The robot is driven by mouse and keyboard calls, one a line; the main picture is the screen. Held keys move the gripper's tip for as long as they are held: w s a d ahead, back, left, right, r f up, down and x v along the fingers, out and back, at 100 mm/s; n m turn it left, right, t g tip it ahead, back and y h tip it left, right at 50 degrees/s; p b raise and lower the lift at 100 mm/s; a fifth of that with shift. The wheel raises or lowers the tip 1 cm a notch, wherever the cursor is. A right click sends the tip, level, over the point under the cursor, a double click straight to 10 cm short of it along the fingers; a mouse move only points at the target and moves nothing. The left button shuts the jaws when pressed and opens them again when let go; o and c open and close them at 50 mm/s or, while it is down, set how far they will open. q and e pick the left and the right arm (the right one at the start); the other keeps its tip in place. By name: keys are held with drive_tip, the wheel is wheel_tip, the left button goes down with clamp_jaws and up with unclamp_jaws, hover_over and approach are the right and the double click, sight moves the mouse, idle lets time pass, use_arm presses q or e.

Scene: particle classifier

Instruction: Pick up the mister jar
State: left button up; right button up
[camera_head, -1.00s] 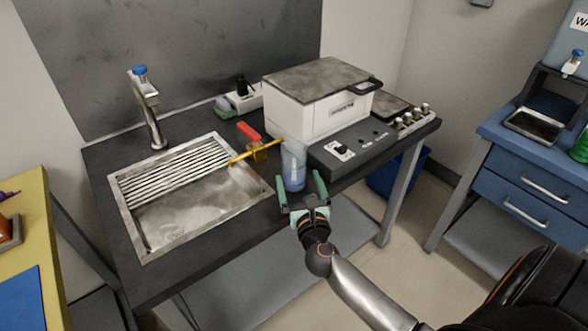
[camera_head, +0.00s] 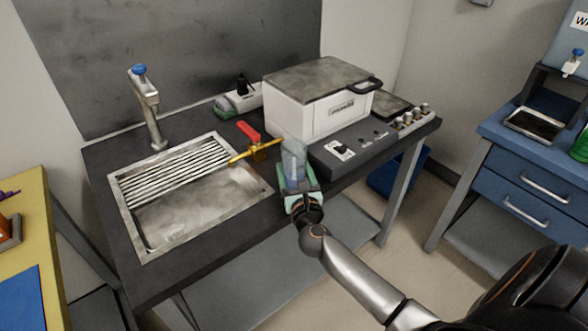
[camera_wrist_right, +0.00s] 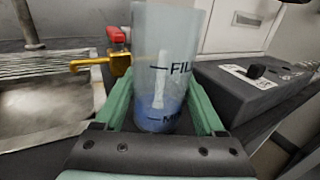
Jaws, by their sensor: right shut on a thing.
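The mister jar (camera_head: 293,161) is a clear, bluish cylinder standing upright near the front edge of the dark counter, between the sink and the white machine. In the right wrist view the jar (camera_wrist_right: 167,70) shows fill markings, a pale tube inside and blue at its bottom. My right gripper (camera_head: 297,185) is shut on the jar, with its green fingers on both sides of the jar's lower part. In the right wrist view the gripper (camera_wrist_right: 160,115) has the jar between its fingers. My left gripper is not in view.
A brass valve with a red handle (camera_head: 249,132) is close to the jar's left, by the sink (camera_head: 180,222). The white machine (camera_head: 318,105) and its grey control panel (camera_head: 352,148) stand to the right. A tap (camera_head: 148,110) rises behind the sink.

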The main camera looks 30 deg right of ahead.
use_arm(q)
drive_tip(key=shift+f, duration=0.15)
use_arm(e)
drive_tip(key=c, duration=0.7)
drive_tip(key=shift+r, duration=0.15)
drive_tip(key=shift+r+p, duration=0.65)
drive_tip(key=shift+r, duration=0.35)
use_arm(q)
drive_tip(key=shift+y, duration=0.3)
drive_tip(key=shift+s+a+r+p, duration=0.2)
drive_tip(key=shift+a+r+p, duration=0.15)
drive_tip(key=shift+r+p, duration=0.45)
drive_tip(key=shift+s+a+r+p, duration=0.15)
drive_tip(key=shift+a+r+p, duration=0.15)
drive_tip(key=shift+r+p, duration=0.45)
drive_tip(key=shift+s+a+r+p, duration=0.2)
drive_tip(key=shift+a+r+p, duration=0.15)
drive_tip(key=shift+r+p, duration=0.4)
use_arm(e)
drive_tip(key=s+r, duration=1)
drive_tip(key=s, duration=0.4)
drive_tip(key=shift+r, duration=0.35)
